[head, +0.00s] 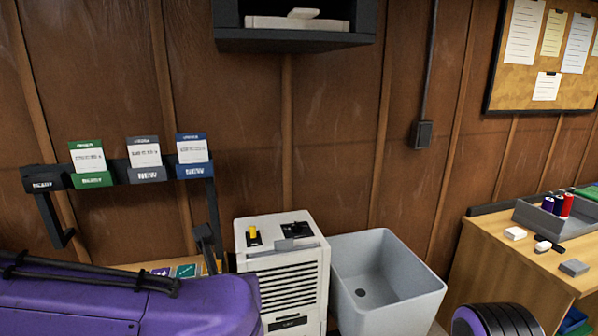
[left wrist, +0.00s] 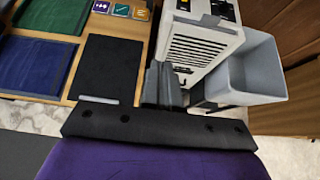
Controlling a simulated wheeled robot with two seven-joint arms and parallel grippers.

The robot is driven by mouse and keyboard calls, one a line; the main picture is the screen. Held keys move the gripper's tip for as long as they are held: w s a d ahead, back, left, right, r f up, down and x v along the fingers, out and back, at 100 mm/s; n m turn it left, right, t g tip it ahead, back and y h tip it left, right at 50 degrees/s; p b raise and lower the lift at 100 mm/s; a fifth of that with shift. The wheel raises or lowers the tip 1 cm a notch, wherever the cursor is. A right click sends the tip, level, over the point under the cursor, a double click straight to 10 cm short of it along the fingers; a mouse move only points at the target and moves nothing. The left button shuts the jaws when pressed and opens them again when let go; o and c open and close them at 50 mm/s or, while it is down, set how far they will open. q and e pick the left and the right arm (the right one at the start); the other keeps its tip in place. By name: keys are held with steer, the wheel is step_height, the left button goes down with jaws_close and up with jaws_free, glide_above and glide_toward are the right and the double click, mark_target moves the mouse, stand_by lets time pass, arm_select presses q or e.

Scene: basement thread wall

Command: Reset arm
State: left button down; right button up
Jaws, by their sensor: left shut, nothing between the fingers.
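My left gripper (left wrist: 161,68) is shut and empty in the left wrist view, its two dark fingers together. It points away past the right side of a black mat (left wrist: 106,65), towards the left side of a white vented appliance (left wrist: 205,45). In the head view my purple left arm comes in at the lower left, and the dark gripper (head: 206,240) is partly visible just left of the appliance (head: 283,270). My right gripper is not in view.
A grey basin (head: 385,285) stands right of the appliance. A black rack (head: 130,172) with cards is above my left arm. A wooden desk (head: 500,262) with a grey tray (head: 530,220) is at right. A dark shelf (head: 295,40) hangs above. Green (left wrist: 48,20) and blue (left wrist: 35,66) mats lie left.

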arm_select(q)
steer(key=s+a+f+m+g+h+b, duration=0.1)
steer(key=s+a+f+m, duration=0.15)
steer(key=f+m, duration=1.05)
steer(key=s+a+f+m+g+b, duration=0.1)
steer(key=a+f+m, duration=0.2)
steer(key=f+m, duration=1.1)
steer(key=s+a+f+m+g, duration=0.1)
steer(key=s+a+f+g, duration=0.1)
steer(key=s+a+f, duration=0.2)
steer(key=s+a+f+m+g+y+b, duration=0.1)
steer(key=s+a+f, duration=0.3)
steer(key=s+f, duration=0.5)
steer(key=s+a+f+m+g, duration=0.3)
steer(key=s+f, duration=0.4)
steer(key=s, duration=0.3)
steer(key=shift+s+a+f, duration=0.15)
steer(key=shift+a+f, duration=0.1)
steer(key=shift+a, duration=0.55)
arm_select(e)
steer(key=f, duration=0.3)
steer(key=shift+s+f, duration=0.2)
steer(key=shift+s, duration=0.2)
